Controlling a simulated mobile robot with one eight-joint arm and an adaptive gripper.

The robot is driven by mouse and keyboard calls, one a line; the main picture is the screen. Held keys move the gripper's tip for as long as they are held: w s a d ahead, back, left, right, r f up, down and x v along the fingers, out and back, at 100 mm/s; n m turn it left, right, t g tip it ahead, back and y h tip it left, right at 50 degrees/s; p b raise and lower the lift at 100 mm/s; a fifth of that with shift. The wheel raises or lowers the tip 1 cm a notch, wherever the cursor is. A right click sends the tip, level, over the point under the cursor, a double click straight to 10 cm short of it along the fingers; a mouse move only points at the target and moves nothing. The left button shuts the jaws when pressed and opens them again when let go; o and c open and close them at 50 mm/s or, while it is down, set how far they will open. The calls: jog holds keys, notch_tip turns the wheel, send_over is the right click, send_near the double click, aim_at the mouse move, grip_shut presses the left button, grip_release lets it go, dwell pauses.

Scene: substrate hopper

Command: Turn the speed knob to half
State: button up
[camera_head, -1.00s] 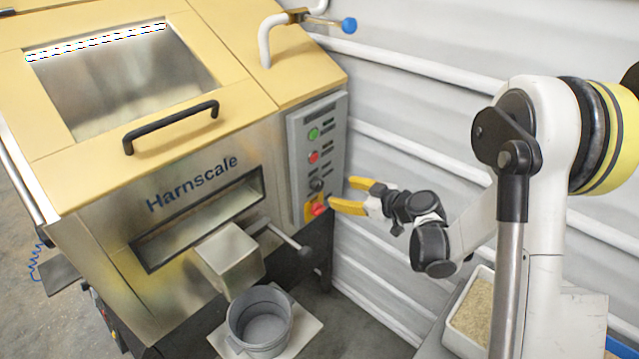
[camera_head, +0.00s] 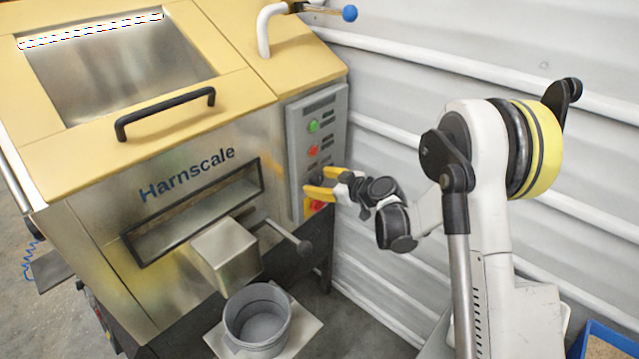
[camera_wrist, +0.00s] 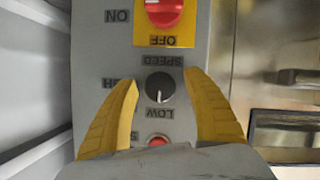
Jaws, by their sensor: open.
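The speed knob (camera_wrist: 160,87) is a small dark round dial on the grey control panel (camera_wrist: 87,65), under the upside-down word SPEED in the wrist view. Its pale pointer mark points down, near the word LOW. The label at its left is partly covered by a finger. My gripper (camera_wrist: 161,80) is open, with one yellow finger on each side of the knob and visible gaps between. In the head view my gripper (camera_head: 313,182) is at the panel's lower part and the knob cannot be made out there.
A red switch on a yellow plate (camera_wrist: 163,12) sits beyond the knob, and a red button (camera_wrist: 157,140) lies on its other side. A lever with a black ball (camera_head: 304,248) and a grey bucket (camera_head: 258,318) are below. A ribbed wall (camera_head: 420,90) stands behind my arm.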

jog(key=c, duration=1.2)
jog(key=m+g+y, duration=0.1)
jog(key=m, duration=0.2)
jog(key=shift+g+y, duration=0.3)
jog(key=shift+m+g+y, duration=0.5)
jog(key=shift+m+y, duration=0.3)
jog(key=shift+m, duration=0.7)
